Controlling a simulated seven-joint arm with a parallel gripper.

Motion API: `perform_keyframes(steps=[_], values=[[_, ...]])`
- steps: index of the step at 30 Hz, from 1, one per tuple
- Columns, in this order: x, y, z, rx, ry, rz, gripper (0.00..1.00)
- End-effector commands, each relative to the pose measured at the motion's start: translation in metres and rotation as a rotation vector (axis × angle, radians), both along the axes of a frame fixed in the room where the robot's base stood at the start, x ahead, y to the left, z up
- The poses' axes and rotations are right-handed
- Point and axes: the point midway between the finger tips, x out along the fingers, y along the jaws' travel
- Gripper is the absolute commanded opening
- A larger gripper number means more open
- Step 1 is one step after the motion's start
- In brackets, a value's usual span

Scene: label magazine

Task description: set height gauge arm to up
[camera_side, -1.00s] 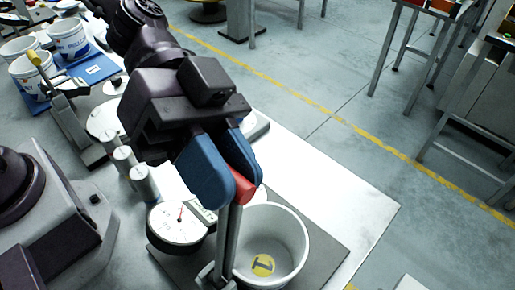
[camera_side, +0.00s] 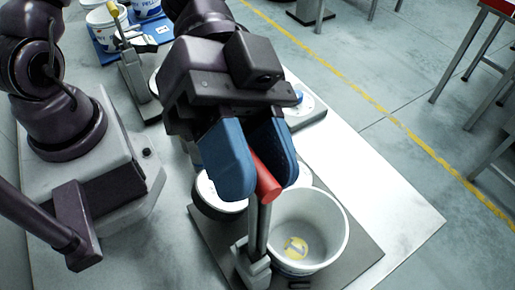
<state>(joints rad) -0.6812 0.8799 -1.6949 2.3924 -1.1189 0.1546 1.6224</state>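The height gauge arm (camera_side: 262,228) is a grey bar that stands nearly upright in the side view. It rises from a grey bracket (camera_side: 252,268) at the lower middle and ends in a red cylindrical handle (camera_side: 267,184). My gripper (camera_side: 262,178) has two blue fingers, one on each side of the red handle, and looks shut on it. The fingers hide part of the handle.
A white open bucket (camera_side: 326,207) with a yellow mark inside stands right beside the bar on a grey plate (camera_side: 362,262). More buckets (camera_side: 105,22) stand on a blue mat at the upper left. The white table (camera_side: 400,215) is bare toward the right.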

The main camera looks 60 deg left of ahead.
Motion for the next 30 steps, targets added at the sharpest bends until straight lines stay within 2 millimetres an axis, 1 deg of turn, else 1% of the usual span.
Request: perform_keyframes(steps=[1, 15, 19, 23, 30], values=[[-0.002, 0.001, -0.007, 0.019, 0.0, 0.002, 0.45], [0.0, 0.002, -0.007, 0.022, -0.005, 0.007, 0.45], [0.002, 0.005, -0.006, 0.021, -0.006, 0.011, 0.45], [0.006, 0.014, -0.002, 0.017, -0.008, 0.016, 0.45], [0.012, 0.041, 0.011, 0.008, -0.011, 0.015, 0.45]])
